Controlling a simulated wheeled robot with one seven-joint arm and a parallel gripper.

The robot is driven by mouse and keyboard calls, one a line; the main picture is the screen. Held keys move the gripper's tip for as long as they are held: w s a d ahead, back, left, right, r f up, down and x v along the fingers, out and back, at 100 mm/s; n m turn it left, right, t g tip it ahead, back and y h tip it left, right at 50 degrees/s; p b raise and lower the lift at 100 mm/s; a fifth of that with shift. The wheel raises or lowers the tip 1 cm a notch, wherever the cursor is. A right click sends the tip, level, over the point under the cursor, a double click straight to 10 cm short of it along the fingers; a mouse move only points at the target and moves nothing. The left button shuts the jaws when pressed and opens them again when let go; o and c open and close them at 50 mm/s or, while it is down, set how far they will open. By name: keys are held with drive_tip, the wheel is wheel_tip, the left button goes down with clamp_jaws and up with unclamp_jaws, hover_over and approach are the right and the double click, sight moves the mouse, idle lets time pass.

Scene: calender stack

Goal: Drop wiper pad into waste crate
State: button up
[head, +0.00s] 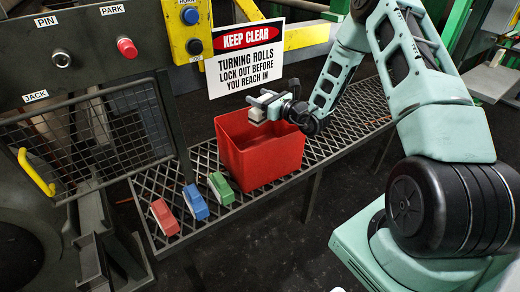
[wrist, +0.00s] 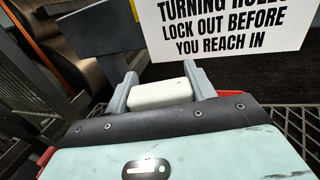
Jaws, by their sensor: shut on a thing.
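The wiper pad is a small off-white block, held between my fingertips. It shows clearly in the wrist view (wrist: 160,94) and small in the head view (head: 257,115). My gripper (head: 266,105) is shut on it, above the left part of the waste crate. The waste crate (head: 262,160) is a red open-topped bin standing on the mesh shelf. Its inside is partly hidden by my gripper and arm in the head view. In the wrist view only slivers of its red rim show beside my gripper.
Red (head: 164,217), blue (head: 195,202) and green (head: 220,188) blocks lie on the mesh shelf (head: 330,142) left of the crate. A "KEEP CLEAR" sign (head: 245,58) hangs close behind my gripper. A panel with buttons (head: 80,50) and a wire guard stand at left.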

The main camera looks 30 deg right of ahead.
drive_tip(key=shift+f+b, duration=1.1)
drive_tip(key=shift+f, duration=0.8)
drive_tip(key=o, duration=1.2)
drive_tip(key=v, duration=1.7)
drive_tip(key=shift+s+r, duration=0.15)
drive_tip(key=shift+s, duration=0.1)
